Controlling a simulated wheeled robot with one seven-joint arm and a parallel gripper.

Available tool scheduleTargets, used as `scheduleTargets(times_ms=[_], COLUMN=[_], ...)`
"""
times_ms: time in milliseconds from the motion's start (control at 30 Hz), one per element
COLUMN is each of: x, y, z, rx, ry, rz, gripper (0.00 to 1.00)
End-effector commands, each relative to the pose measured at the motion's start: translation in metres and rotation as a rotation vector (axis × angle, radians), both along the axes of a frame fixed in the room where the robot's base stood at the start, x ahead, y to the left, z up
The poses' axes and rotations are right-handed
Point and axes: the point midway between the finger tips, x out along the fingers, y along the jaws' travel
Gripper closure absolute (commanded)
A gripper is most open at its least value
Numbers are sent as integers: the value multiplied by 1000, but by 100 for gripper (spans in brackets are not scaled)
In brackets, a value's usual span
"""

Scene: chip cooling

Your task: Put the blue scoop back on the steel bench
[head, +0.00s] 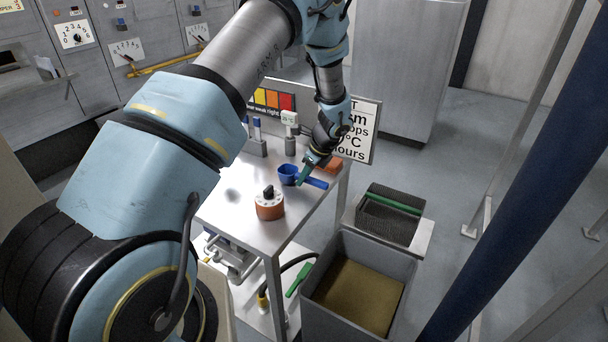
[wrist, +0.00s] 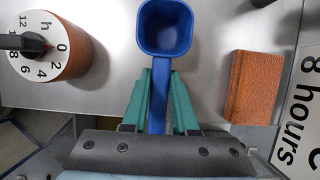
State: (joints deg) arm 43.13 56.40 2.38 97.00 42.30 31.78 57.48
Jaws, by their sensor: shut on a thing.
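The blue scoop (head: 290,175) is at the right part of the steel bench (head: 236,188), its cup to the left and its handle to the right. It also shows in the wrist view (wrist: 165,30), with its handle between the green fingers. My gripper (head: 304,176) is shut on the scoop's handle; it shows in the wrist view too (wrist: 160,100). The scoop is over the bench top (wrist: 110,50). I cannot tell whether it touches the surface or hangs just above it.
An orange-sided timer (head: 269,205) stands nearer on the bench, and an orange block (head: 331,164) lies to the right of the gripper. Small upright instruments (head: 290,140) and a sign board (head: 358,125) stand behind. A grey bin (head: 322,288) and a dark mesh basket (head: 388,222) are beyond the bench's right edge.

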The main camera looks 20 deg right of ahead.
Motion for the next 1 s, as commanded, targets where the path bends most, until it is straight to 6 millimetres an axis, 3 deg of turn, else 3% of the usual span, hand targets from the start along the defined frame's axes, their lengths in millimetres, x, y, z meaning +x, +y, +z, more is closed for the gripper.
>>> scheduleTargets(times_ms=[400, 433, 667, 1000], x=[0, 0, 0, 0], y=[0, 0, 0, 0], z=[-8, -7, -6, -2], rx=[0, 0, -1, -1], ry=[-1, -1, -1, -1], rz=[1, 2, 2, 1], gripper=[100, 71, 45, 43])
